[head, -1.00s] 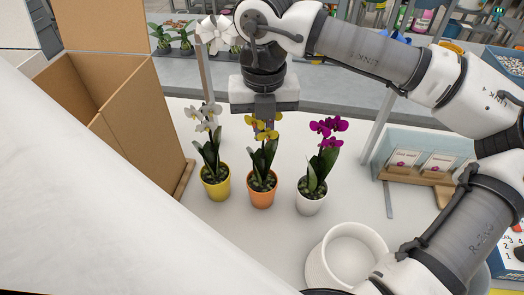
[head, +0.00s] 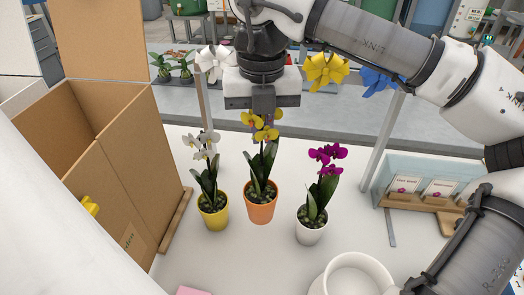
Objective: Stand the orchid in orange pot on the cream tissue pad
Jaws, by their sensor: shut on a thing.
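The orchid in orange pot (head: 261,211) has yellow flowers and dark green leaves. It hangs upright under my gripper (head: 263,121), between two other orchids, and looks raised a little above the white table. My gripper points down and is shut on the upper part of this orchid; the flowers partly hide the fingertips. I cannot make out the cream tissue pad in this view.
A white orchid in a yellow pot (head: 213,217) stands close on the left, a magenta orchid in a white pot (head: 310,230) on the right. A cardboard box (head: 130,190) is at left, a white round pot (head: 352,279) at front right. A pink item (head: 193,291) shows at the bottom edge.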

